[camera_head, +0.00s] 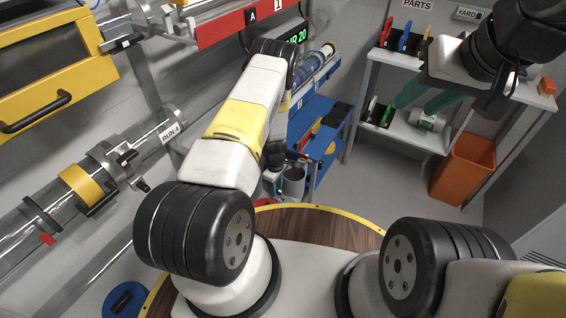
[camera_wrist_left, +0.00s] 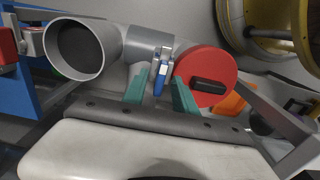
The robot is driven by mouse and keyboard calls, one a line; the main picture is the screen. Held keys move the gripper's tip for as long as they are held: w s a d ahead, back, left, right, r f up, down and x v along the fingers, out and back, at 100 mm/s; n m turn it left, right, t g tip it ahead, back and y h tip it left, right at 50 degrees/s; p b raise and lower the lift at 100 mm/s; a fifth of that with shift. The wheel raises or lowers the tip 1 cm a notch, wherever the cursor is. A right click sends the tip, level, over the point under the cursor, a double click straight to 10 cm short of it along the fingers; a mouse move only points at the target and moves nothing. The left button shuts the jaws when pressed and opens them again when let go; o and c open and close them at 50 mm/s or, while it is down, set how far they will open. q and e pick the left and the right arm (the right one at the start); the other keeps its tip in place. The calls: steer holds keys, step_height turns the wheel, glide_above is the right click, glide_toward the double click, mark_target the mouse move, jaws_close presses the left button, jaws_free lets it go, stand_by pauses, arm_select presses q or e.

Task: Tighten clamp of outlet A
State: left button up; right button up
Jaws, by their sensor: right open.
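In the left wrist view, a grey pipe piece (camera_wrist_left: 148,44) has an open round end (camera_wrist_left: 80,48) at left and a red round cap (camera_wrist_left: 206,76) at right. A clamp with a blue lever (camera_wrist_left: 161,76) sits on it. My left gripper (camera_wrist_left: 160,88) is open, its teal fingers apart on either side of the lever; contact cannot be told. In the head view this gripper is mostly hidden behind its own arm, beside the grey pipe (camera_head: 293,181). No outlet letter is readable there. My right gripper (camera_head: 423,102) is open, by the parts shelf, with a grey fitting (camera_head: 428,121) beside its fingers.
The parts shelf (camera_head: 400,57) holds several coloured tools. An orange bin (camera_head: 464,167) stands below it. A blue cart (camera_head: 322,135) is behind my left arm.

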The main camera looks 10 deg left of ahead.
arm_select(q)
jaws_close()
steer(key=shift+m, duration=0.4)
steer(key=m, duration=0.3)
steer(key=shift+m, duration=0.4)
steer(key=m, duration=0.4)
steer(key=shift+m, duration=0.3)
steer(key=m, duration=0.8)
steer(key=shift+m, duration=0.3)
